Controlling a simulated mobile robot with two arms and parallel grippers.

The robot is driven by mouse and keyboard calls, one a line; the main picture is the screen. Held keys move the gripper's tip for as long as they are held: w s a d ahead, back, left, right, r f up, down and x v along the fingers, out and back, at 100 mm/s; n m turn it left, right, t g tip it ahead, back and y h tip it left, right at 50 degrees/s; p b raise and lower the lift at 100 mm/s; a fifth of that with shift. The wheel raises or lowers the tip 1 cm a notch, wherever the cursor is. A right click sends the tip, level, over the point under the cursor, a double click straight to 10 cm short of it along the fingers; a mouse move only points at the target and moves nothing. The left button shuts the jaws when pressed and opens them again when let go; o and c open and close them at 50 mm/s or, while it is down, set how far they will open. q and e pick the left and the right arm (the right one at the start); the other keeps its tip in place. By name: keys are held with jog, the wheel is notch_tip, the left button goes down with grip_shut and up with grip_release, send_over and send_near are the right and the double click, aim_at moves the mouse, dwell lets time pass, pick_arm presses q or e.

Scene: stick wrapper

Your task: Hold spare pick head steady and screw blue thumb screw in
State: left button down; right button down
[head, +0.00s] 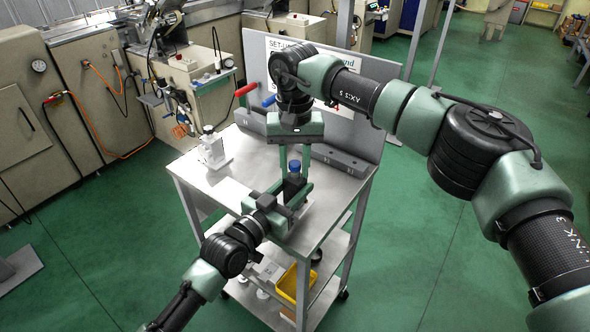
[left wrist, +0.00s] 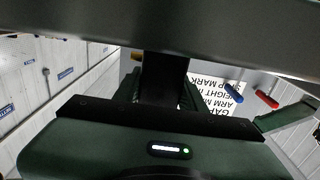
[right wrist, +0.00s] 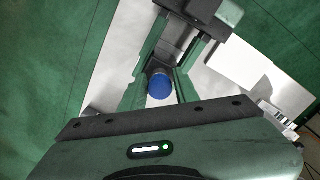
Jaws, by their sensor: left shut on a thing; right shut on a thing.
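The blue thumb screw (head: 295,166) sits upright on top of the dark pick head (head: 293,183) above the cart's top. My right gripper (head: 294,168) comes down from above, shut on the screw. In the right wrist view the round blue screw top (right wrist: 160,87) shows between the fingers. My left gripper (head: 292,196) comes in from the front left and is shut on the pick head, below the right gripper. In the left wrist view the dark pick head (left wrist: 165,78) stands between the fingers. The screw's thread is hidden.
The steel cart top (head: 220,178) carries a small white device (head: 211,148) at left. A grey back panel with a sign (head: 285,50) and red (head: 246,89) and blue levers stands behind. A yellow tray (head: 296,284) lies on a lower shelf.

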jog(key=m, duration=0.5)
jog(key=shift+s+f, duration=0.1)
jog(key=shift+f, duration=0.1)
jog(key=m, duration=0.9)
jog(key=shift+m, duration=0.4)
jog(key=m, duration=0.4)
jog(key=shift+m, duration=0.4)
jog(key=c, duration=1.4)
grip_release()
jog(key=shift+o, duration=0.2)
jog(key=n, duration=0.6)
jog(key=shift+n, duration=0.3)
jog(key=n, duration=1.6)
